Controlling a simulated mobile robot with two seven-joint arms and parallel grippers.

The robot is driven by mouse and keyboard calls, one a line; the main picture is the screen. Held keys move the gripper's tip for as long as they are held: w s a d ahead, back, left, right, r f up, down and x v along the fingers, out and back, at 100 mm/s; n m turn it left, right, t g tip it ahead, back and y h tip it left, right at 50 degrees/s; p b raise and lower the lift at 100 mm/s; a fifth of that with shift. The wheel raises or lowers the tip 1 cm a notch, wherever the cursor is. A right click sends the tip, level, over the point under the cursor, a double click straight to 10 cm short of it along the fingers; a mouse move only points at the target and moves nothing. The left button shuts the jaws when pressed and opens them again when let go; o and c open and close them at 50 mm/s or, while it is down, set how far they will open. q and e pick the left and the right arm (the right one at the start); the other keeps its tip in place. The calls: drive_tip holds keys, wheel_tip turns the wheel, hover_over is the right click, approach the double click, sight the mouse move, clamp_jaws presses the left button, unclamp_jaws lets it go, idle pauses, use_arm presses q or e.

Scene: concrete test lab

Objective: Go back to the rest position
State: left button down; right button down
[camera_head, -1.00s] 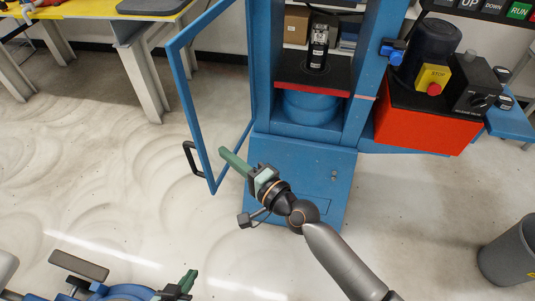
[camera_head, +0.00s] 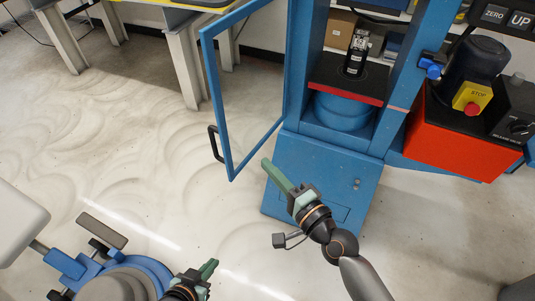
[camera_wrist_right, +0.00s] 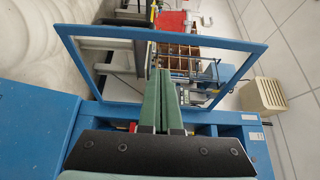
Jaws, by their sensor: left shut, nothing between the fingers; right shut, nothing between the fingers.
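My right gripper (camera_head: 268,166) has green fingers held together and empty. It hangs in front of the lower blue cabinet of the press, just right of the open door's lower corner. In the right wrist view its two long fingers (camera_wrist_right: 160,80) lie side by side, pointing towards the blue door frame (camera_wrist_right: 165,32), with nothing between them. My left gripper (camera_head: 211,266) is low in the head view, near the bottom edge. Its green fingers look closed and empty over the floor. Both grippers are apart from the things around them, as far as the head view shows.
The blue press (camera_head: 323,183) stands with its framed door (camera_head: 222,100) swung open to the left. A black device (camera_head: 356,55) stands on its platform. A red control box (camera_head: 455,137) with a STOP button juts out at right. Bare floor (camera_head: 110,140) lies left of the door.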

drive_tip(key=s+d, duration=0.2)
drive_tip(key=s, duration=0.3)
drive_tip(key=s+d+f+n+g+h, duration=0.2)
drive_tip(key=s+d+f+n+h, duration=0.2)
drive_tip(key=d+f, duration=0.4)
drive_tip(key=s+d+f+n+g+h, duration=0.2)
drive_tip(key=s+d+f+n+h, duration=0.3)
drive_tip(key=f, duration=0.9)
drive_tip(key=s+d+n, duration=0.1)
drive_tip(key=d+n, duration=0.2)
drive_tip(key=d, duration=0.1)
drive_tip(key=shift+s+d, duration=0.15)
drive_tip(key=shift+s, duration=0.2)
